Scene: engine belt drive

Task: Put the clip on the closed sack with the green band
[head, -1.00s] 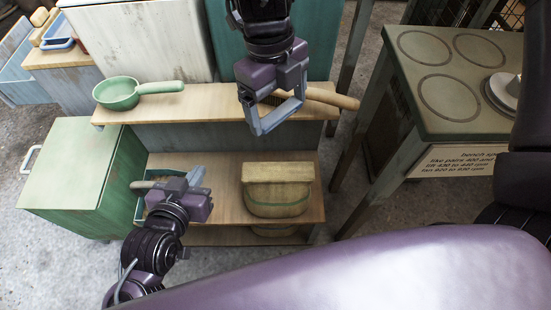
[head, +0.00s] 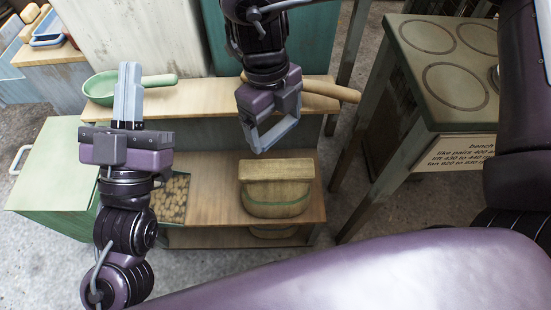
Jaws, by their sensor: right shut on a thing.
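The closed sack with the green band (head: 268,208) stands on the lower shelf, its pale folded top upward. My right gripper (head: 262,148) is above and slightly left of its top, apart from it in the picture. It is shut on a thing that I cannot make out. I cannot pick out the clip with certainty. My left gripper (head: 128,68) is in front of the shelf unit at the left, fingers side by side and pointing away. It looks shut, with nothing visible in it.
A green pan (head: 112,88) and a wooden-handled brush (head: 335,91) lie on the upper shelf (head: 205,99). A bin of small brown pieces (head: 172,198) sits left of the sack. A green cabinet (head: 45,180) stands left, and a bench with round plates (head: 455,88) right.

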